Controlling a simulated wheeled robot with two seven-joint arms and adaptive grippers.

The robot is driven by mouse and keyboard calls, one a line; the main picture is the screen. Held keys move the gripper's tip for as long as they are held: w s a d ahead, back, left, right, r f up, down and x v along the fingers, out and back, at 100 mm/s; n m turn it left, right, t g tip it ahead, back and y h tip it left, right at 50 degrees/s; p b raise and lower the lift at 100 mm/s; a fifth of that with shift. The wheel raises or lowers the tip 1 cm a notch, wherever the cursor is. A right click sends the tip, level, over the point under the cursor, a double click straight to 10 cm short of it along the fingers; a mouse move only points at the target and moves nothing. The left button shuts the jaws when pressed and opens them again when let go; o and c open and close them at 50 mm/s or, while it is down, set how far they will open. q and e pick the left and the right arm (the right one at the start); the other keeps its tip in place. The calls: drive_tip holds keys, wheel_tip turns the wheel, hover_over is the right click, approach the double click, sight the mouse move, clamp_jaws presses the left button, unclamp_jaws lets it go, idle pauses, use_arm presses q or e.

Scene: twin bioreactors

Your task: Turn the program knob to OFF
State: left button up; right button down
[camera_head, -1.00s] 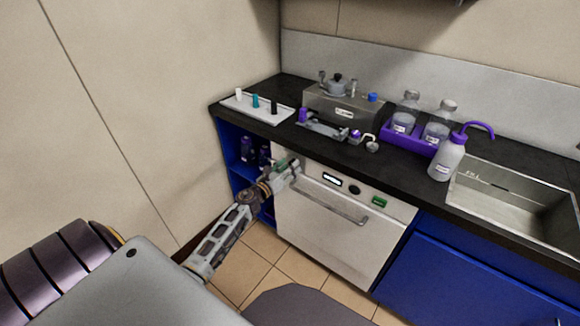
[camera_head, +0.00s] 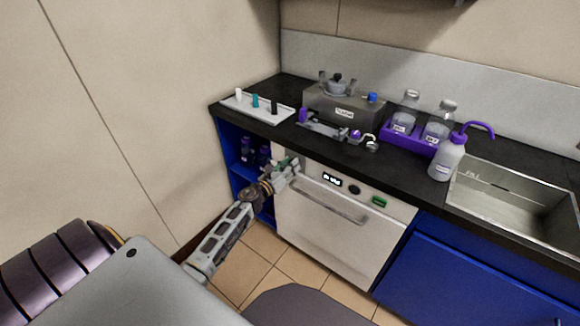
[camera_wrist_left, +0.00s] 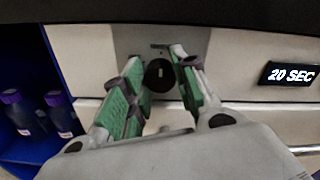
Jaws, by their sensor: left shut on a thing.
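The program knob (camera_wrist_left: 160,75), dark and round with a small pale mark, sits on a grey plate (camera_wrist_left: 134,42) at the left end of the washer's front panel. My left gripper (camera_wrist_left: 166,88) has its green-padded fingers on either side of the knob and is shut on it. In the head view my left gripper (camera_head: 290,167) is at the panel's left end and hides the knob. The display (camera_wrist_left: 290,75) right of the knob reads 20 SEC. My right gripper is not in view.
The washer door (camera_head: 325,232) has a bar handle (camera_head: 330,204) below the panel. A second dark round control (camera_head: 354,190) and a green button (camera_head: 379,202) are farther right. An open blue cabinet with purple-capped bottles (camera_head: 247,151) stands at the left.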

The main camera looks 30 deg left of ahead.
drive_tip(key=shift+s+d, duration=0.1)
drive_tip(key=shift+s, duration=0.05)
use_arm(q)
drive_tip(key=shift+a+n+p, duration=0.1)
drive_tip(key=shift+n+p, duration=2.05)
drive_tip(key=shift+n, duration=3.95)
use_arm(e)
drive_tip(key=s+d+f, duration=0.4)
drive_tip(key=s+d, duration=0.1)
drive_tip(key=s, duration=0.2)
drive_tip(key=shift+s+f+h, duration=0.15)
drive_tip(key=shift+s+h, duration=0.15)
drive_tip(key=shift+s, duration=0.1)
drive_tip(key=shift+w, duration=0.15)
use_arm(q)
drive_tip(key=o, duration=0.7)
drive_tip(key=shift+c, duration=0.2)
drive_tip(key=o, duration=0.4)
drive_tip(key=shift+c, duration=0.2)
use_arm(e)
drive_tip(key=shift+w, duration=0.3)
use_arm(q)
drive_tip(key=shift+s+f, duration=0.1)
drive_tip(key=shift+s, duration=0.1)
